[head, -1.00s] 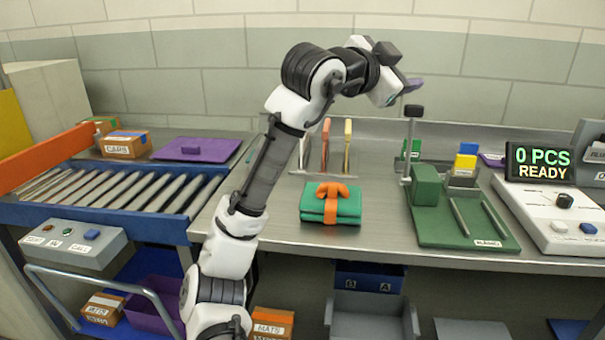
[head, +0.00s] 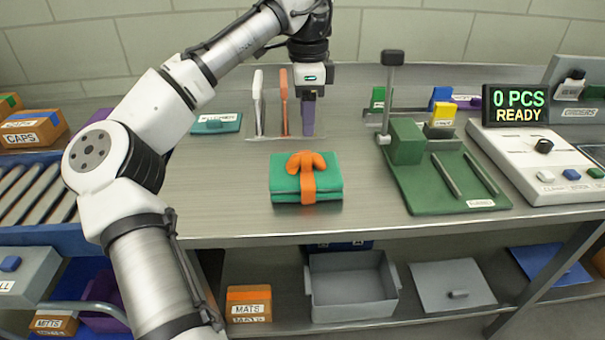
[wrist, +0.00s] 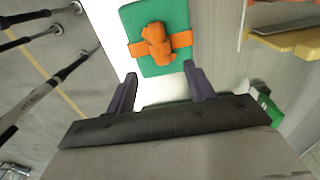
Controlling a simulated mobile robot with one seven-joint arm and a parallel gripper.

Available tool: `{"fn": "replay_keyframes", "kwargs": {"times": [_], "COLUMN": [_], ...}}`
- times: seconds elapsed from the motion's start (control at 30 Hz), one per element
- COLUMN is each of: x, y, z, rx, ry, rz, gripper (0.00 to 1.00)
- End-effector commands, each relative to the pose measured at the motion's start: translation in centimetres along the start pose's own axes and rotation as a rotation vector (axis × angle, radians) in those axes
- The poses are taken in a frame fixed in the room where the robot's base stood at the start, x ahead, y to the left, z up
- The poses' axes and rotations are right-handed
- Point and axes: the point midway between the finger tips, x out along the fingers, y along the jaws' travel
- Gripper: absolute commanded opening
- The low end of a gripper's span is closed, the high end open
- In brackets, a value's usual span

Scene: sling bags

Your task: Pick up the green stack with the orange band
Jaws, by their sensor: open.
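The green stack (head: 284,184) lies flat on the metal bench, with an orange band (head: 308,190) around its middle tied in a knot on top. In the wrist view the green stack (wrist: 178,18) and its orange knot (wrist: 156,44) show at the top centre, just beyond the fingertips. My gripper (head: 308,118) points down above the bench, behind the stack in the head view and apart from it. In the wrist view my gripper (wrist: 160,76) has its two dark fingers spread wide with nothing between them.
Tools with white and orange handles (head: 284,100) stand in a rack left of my gripper. A green fixture (head: 425,185) with a post stands right of the stack. A white control panel (head: 535,165) is farther right. The bench around the stack is clear.

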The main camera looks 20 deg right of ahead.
Motion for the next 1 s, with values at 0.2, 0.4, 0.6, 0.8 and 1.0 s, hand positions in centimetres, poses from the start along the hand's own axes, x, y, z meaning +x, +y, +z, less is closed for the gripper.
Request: {"fn": "replay_keyframes", "kwargs": {"times": [0.2,0.4,0.6,0.8,1.0], "x": [3.3,4.5,7.5,9.1,9.1], "y": [0.0,0.1,0.1,0.1,0.1], "z": [0.1,0.1,0.1,0.0,0.0], "rx": [-0.002,-0.002,-0.001,-0.001,-0.002], "ry": [0.000,0.000,0.000,0.003,0.003], "rz": [-0.001,-0.001,-0.001,-0.003,-0.003], "gripper": [0.54,0.54,0.54,0.54,0.54]}}
